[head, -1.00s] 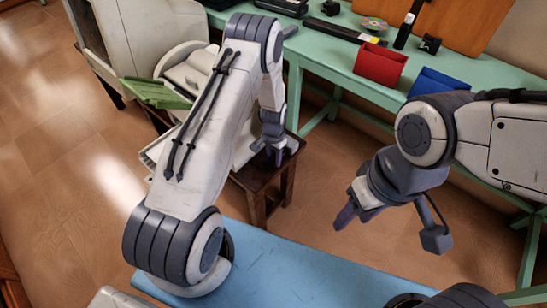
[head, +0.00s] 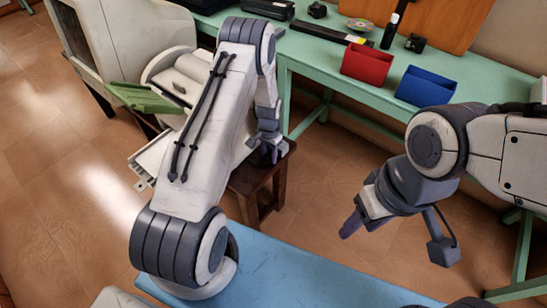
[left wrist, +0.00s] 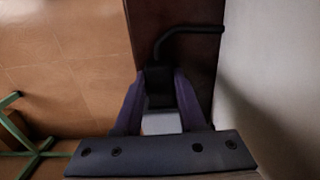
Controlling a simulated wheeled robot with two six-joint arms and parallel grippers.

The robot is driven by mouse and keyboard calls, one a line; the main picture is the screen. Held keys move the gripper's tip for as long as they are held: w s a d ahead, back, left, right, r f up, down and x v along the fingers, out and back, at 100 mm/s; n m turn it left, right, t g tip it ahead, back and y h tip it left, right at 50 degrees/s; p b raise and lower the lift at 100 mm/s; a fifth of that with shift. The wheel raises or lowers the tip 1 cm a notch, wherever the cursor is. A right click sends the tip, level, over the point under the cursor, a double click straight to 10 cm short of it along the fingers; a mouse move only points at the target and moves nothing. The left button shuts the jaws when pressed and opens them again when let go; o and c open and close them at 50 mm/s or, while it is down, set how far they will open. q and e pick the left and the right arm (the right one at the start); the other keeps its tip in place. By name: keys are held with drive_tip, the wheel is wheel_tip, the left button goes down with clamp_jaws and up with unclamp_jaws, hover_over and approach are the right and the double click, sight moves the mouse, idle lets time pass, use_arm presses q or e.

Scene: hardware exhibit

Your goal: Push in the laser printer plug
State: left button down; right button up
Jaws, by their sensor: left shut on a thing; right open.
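My left gripper (head: 270,152) is low over a dark brown stool, beside a white machine that looks like the printer (head: 178,82), largely hidden behind my left arm. In the left wrist view, my left gripper (left wrist: 160,98) is shut on a black plug (left wrist: 159,82). A black cable (left wrist: 190,30) bends from the plug toward a pale surface at the right. A whitish block shows between the fingers below the plug. I cannot tell whether the plug touches a socket. My right gripper (head: 352,228) is open and empty above the floor.
The dark brown stool (head: 248,182) stands behind the blue table (head: 290,275). A green table (head: 460,95) at the back carries a red bin (head: 367,63), a blue bin (head: 426,86) and small devices. A green flap (head: 140,97) sticks out at the left.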

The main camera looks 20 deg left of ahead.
sight(270, 154)
use_arm(q)
drive_tip(key=shift+w+r, duration=0.1)
drive_tip(key=shift+w, duration=0.2)
drive_tip(key=shift+c, duration=2.4)
unclamp_jaws()
drive_tip(key=shift+d, duration=0.1)
wheel_tip(270, 154, up, 10)
drive_tip(key=shift+r, duration=0.15)
